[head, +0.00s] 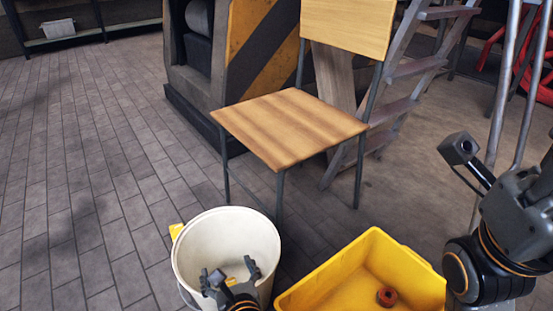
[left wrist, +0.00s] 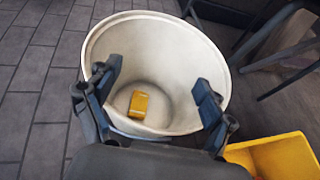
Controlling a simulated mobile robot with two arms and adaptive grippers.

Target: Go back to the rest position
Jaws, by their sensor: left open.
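My left gripper (head: 231,279) is open and empty over the near side of a white bucket (head: 192,255). In the left wrist view its two fingers (left wrist: 160,88) stand wide apart in front of the bucket's opening (left wrist: 155,22). A small yellow block (left wrist: 138,104) lies on the bottom inside the bucket, apart from the fingers. My right arm shows at the right edge of the head view; its gripper's fingers cannot be made out.
A yellow bin (head: 330,268) with a small red round part (head: 386,297) stands right of the bucket. A wooden chair (head: 290,125) stands behind them. A wooden stepladder (head: 395,105) and a striped machine (head: 255,50) are further back. The paved floor at left is clear.

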